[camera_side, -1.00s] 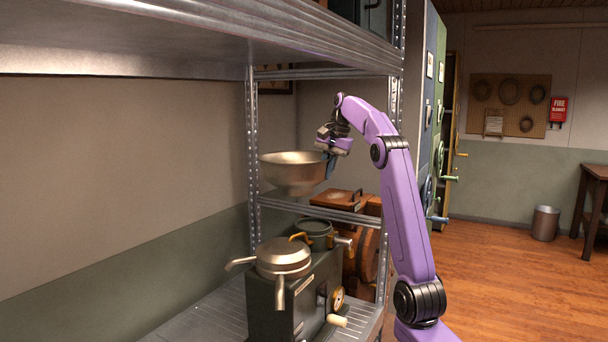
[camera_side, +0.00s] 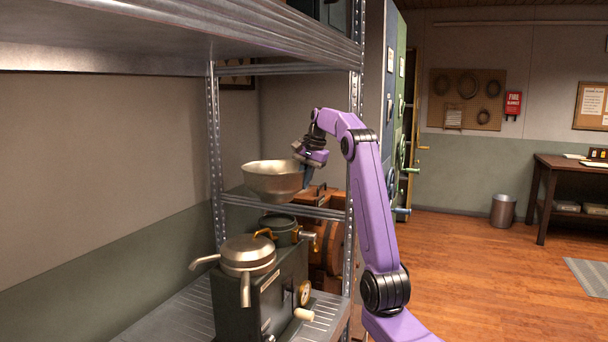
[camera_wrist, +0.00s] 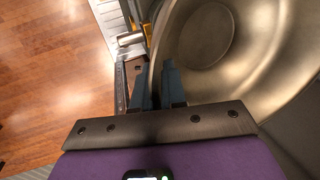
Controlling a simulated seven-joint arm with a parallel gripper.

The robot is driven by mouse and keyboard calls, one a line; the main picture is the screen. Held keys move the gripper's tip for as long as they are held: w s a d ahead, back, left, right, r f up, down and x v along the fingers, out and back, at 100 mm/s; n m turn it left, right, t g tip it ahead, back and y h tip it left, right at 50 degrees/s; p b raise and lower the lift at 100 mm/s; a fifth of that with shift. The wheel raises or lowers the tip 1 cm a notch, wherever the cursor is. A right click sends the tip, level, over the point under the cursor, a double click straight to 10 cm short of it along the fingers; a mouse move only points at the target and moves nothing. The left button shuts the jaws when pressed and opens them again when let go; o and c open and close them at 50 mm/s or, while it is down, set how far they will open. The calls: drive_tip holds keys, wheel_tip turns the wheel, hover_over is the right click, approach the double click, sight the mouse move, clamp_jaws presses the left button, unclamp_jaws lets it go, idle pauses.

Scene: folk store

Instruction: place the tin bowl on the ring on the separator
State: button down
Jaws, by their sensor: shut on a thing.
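The tin bowl (camera_side: 273,181) is a wide, dull metal bowl, roughly upright in the air above the separator. My gripper (camera_side: 304,177) is shut on the right side of its rim. In the wrist view, the fingers (camera_wrist: 160,92) pinch the rim of the bowl (camera_wrist: 283,40), which fills the right side. The separator (camera_side: 265,292) is a dark green box with a silver spouted lid (camera_side: 247,257) on top. Behind the lid is a round dark green part (camera_side: 284,230), probably the ring. The bowl is apart from it, above and slightly left in the side view.
The separator stands on a ribbed metal shelf (camera_side: 160,325) between a perforated left post (camera_side: 214,150) and a right post (camera_side: 350,240). An upper shelf (camera_side: 200,40) hangs overhead. A brown wooden machine (camera_side: 325,245) stands behind. Open floor (camera_side: 480,280) lies to the right.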

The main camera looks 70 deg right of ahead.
wheel_tip(320, 180, down, 7)
drive_tip(key=shift+r, duration=0.15)
idle(0.5)
drive_tip(key=shift+f, duration=0.25)
idle(0.5)
drive_tip(key=c, duration=1.1)
unclamp_jaws()
drive_tip(key=shift+f, duration=0.1)
drive_tip(key=v, duration=1.7)
drive_tip(key=shift+r, duration=0.25)
drive_tip(key=shift+a, duration=0.1)
